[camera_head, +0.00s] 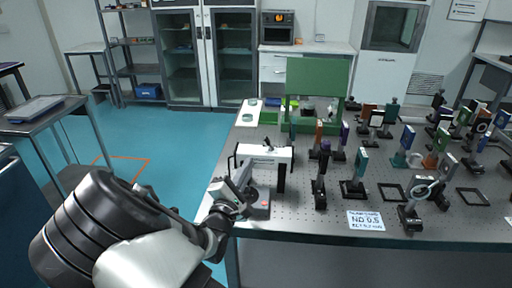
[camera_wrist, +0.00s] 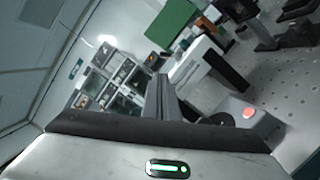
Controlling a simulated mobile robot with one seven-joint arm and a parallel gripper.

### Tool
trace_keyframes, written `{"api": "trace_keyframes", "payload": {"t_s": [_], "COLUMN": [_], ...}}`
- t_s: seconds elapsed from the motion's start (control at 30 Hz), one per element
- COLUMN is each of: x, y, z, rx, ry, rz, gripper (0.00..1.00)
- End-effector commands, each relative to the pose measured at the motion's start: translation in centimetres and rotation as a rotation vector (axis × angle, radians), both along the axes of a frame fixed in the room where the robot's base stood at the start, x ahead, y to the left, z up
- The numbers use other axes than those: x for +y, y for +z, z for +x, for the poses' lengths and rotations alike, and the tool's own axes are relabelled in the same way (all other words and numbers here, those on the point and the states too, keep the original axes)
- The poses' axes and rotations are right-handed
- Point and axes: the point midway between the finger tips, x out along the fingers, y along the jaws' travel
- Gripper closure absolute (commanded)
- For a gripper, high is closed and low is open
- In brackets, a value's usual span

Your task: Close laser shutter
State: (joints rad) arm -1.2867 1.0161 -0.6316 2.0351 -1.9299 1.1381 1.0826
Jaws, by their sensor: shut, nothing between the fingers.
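A grey box with a red button (camera_head: 264,204) stands at the near left edge of the optical table. It shows at the right in the wrist view (camera_wrist: 248,112), with a dark round part beside the button. A white laser housing (camera_head: 262,153) stands just behind it and also shows in the wrist view (camera_wrist: 196,72). I cannot tell which part is the shutter. My gripper (camera_head: 241,187) is shut and empty, just left of the grey box. In the wrist view its fingers (camera_wrist: 159,92) are together, apart from the red button. The arm's end hides part of the box's left side.
The perforated optical table (camera_head: 330,222) carries several mounted optics to the right. A green panel (camera_head: 318,80) stands behind. The blue floor left of the table is mostly clear.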

Motion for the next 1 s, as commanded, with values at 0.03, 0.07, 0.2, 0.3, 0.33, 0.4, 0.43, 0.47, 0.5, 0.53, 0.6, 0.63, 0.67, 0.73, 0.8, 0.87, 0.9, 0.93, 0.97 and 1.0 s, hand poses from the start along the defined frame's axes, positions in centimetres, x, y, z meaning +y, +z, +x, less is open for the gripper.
{"api": "trace_keyframes", "payload": {"t_s": [0.03,0.07,0.2,0.3,0.33,0.4,0.43,0.47,0.5,0.53,0.6,0.63,0.67,0.73,0.8,0.87,0.9,0.93,0.97,1.0], "x": [0.0,0.0,-0.2,-0.5,-0.7,-1.0,-1.2,-1.3,-1.5,-1.6,-1.9,-2.0,-2.1,-2.3,-2.4,-2.5,-2.5,-2.5,-2.5,-2.5], "y": [0.0,0.0,0.1,0.3,0.3,0.5,0.5,0.6,0.7,0.7,0.9,0.9,1.0,1.1,1.1,1.2,1.2,1.2,1.2,1.2], "z": [0.0,0.0,0.6,1.8,2.3,3.6,4.2,4.7,5.4,6.0,7.1,7.5,7.9,8.6,9.2,9.5,9.6,9.6,9.7,9.7], "rx": [0.001,0.001,0.001,-0.002,0.000,-0.001,-0.001,-0.001,-0.001,-0.001,-0.001,-0.001,0.000,-0.001,0.001,0.000,0.000,0.000,0.001,0.001], "ry": [0.000,0.000,-0.003,-0.003,-0.003,-0.004,-0.004,-0.003,-0.004,-0.004,-0.003,-0.003,-0.004,-0.003,-0.003,-0.003,-0.003,-0.003,-0.002,-0.002], "rz": [0.000,0.000,0.001,0.000,-0.001,0.000,0.000,0.000,-0.001,0.000,0.000,0.000,0.000,0.000,0.001,0.001,0.001,0.001,0.001,0.001], "gripper": [1.00,1.00,1.00,1.00,1.00,1.00,1.00,1.00,1.00,1.00,1.00,1.00,1.00,1.00,1.00,1.00,1.00,1.00,1.00,1.00]}}
